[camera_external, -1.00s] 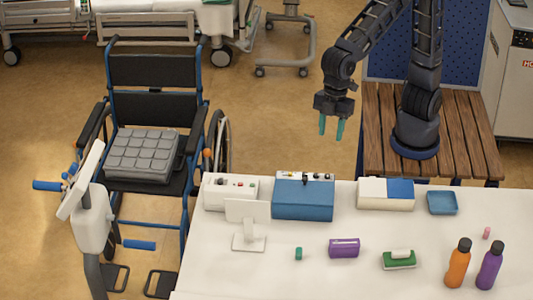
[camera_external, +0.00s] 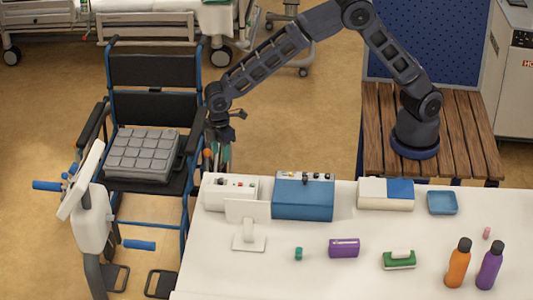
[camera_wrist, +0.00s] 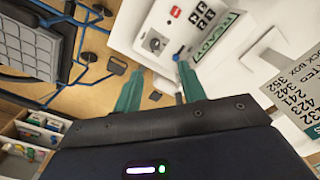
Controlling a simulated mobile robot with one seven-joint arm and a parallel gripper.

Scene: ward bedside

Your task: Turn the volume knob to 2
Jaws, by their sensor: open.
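A white box (camera_external: 230,195) stands at the table's back left, with small red, green and dark controls on its panel. I cannot read a volume marking or the knob's setting. My gripper (camera_external: 218,152) is open and empty, just behind the white box. In the wrist view, its green fingers (camera_wrist: 156,72) point toward the panel, apart from the knob.
A blue box (camera_external: 303,198) with knobs on top stands right of the white box. A white stand (camera_external: 247,225) is in front. The wheelchair (camera_external: 150,130) is close on the left. A label sheet (camera_wrist: 295,85) shows in the wrist view.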

